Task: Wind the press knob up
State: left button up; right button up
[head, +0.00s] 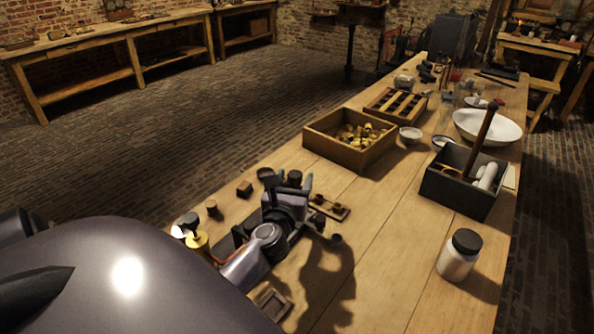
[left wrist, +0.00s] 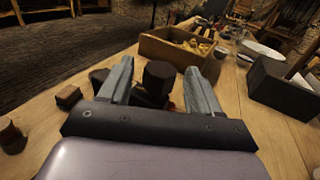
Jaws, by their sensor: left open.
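The press knob (left wrist: 158,78) is a dark, faceted cap. In the left wrist view it shows between the two grey fingers of my left gripper (left wrist: 163,84), with a gap on each side. In the head view the knob (head: 294,177) appears between the fingers of my left gripper (head: 289,185), which is open. I cannot tell how far down the fingers reach beside it. Most of the press below the knob is hidden by the gripper. My right gripper is not in view.
A wooden box of yellowish pieces (head: 312,140) stands beyond the press. A dark caddy (head: 455,191) with a wooden handle and a black-lidded jar (head: 459,255) stand to the right. Small blocks (head: 244,189) lie left of the gripper. The table's middle right is mostly clear.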

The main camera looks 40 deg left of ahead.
aim_at(297, 172)
pick_arm(q)
jog(key=shift+x, duration=1.7)
jog(key=c, duration=1)
jog(key=shift+o, duration=0.2)
